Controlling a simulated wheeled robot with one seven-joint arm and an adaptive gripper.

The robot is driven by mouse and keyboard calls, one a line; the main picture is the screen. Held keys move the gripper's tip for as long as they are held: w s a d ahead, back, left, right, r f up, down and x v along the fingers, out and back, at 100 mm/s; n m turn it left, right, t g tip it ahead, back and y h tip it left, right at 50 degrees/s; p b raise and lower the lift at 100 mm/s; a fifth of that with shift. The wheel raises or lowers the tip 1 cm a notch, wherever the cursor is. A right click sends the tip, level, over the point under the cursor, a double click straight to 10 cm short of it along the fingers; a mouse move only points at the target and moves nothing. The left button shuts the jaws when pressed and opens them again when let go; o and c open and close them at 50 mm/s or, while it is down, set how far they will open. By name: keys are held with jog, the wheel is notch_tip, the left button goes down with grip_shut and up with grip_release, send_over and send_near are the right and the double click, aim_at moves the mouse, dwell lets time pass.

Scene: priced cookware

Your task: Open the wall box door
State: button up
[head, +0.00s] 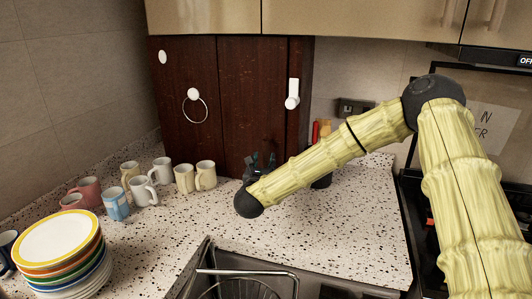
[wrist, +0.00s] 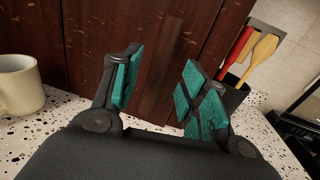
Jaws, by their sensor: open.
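The wall box (head: 235,75) is a dark brown wooden cabinet standing on the counter in the back corner, and its doors look shut. A white ring pull (head: 195,107) hangs on its left front, and a white fitting (head: 292,93) is on its right side. My gripper (head: 259,163) is low in front of the box's right part. In the wrist view my gripper (wrist: 160,80) is open, its teal-padded fingers spread before the dark wood (wrist: 150,35). A raised vertical wooden strip (wrist: 165,62) shows between the fingers. I cannot tell whether they touch it.
Several mugs (head: 143,190) stand on the speckled counter (head: 350,220) to the left, one close by in the wrist view (wrist: 20,86). A plate stack (head: 62,250) is at front left. A utensil holder (wrist: 233,93) stands right of my gripper. A sink (head: 240,285) lies in front.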

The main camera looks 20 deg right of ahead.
aim_at(265, 156)
jog(key=shift+p+x, duration=0.85)
jog(key=shift+x, duration=2.1)
jog(key=shift+c, duration=0.2)
grip_shut()
